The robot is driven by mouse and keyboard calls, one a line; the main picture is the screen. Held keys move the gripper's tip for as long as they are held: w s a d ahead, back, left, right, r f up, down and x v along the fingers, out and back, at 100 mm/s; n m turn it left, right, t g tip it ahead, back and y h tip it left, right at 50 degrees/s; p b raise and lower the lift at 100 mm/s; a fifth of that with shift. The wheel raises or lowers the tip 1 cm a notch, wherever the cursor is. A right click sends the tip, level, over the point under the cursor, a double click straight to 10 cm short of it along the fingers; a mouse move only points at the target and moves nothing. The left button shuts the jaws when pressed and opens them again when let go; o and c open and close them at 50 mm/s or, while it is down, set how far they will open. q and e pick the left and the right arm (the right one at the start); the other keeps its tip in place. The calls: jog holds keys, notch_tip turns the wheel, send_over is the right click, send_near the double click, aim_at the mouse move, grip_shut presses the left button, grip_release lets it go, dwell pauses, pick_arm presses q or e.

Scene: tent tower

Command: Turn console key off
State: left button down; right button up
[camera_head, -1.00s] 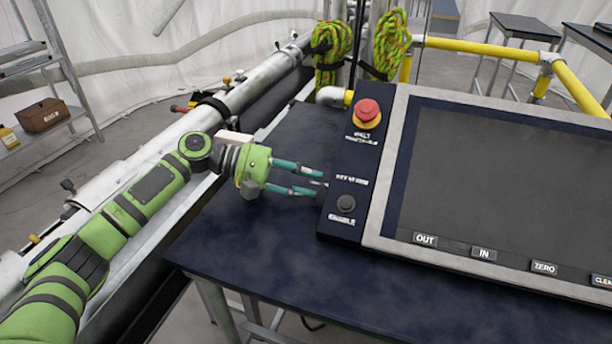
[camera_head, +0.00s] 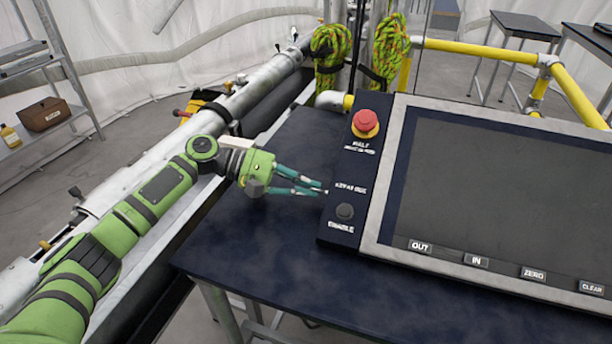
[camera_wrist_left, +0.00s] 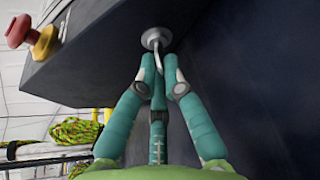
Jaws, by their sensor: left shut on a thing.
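The console (camera_head: 381,185) stands on a dark blue table, with a dark control strip along its left side. In the left wrist view a round silver lock (camera_wrist_left: 156,37) sits on the console's side face, with a thin bent metal key (camera_wrist_left: 160,58) coming out of it. My left gripper (camera_head: 322,187) is at the console's left edge, its teal fingers drawn together. In the left wrist view the left gripper (camera_wrist_left: 162,78) has its fingertips shut around the key. In the head view the key is mostly hidden by the fingertips. My right gripper is not in view.
A red mushroom button (camera_head: 366,122) and a dark round knob (camera_head: 345,211) are on the control strip near the left gripper. The table (camera_head: 270,235) is clear in front. Coiled ropes (camera_head: 330,50) and yellow rails (camera_head: 485,49) stand behind.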

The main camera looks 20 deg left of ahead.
pick_arm(q)
jog(key=n+g+p, duration=0.1)
jog(key=p, duration=0.1)
jog(key=n+p, duration=0.1)
jog(key=p, duration=0.1)
jog(key=shift+w+d+r+g+p, duration=0.1)
jog(key=shift+w+r+g+p, duration=0.05)
jog(key=shift+r+g+p, duration=0.2)
jog(key=shift+w+f+n+g+y+p, duration=0.1)
jog(key=shift+f+n+g+y+p, duration=0.15)
jog(key=shift+n+g+p, duration=0.5)
jog(key=shift+n, duration=0.75)
jog(key=shift+f, duration=0.1)
jog(key=c, duration=1.3)
grip_release()
jog(key=shift+c, duration=0.2)
jog(key=v, duration=0.7)
jog(key=shift+w+a, duration=0.2)
jog(key=shift+a, duration=0.05)
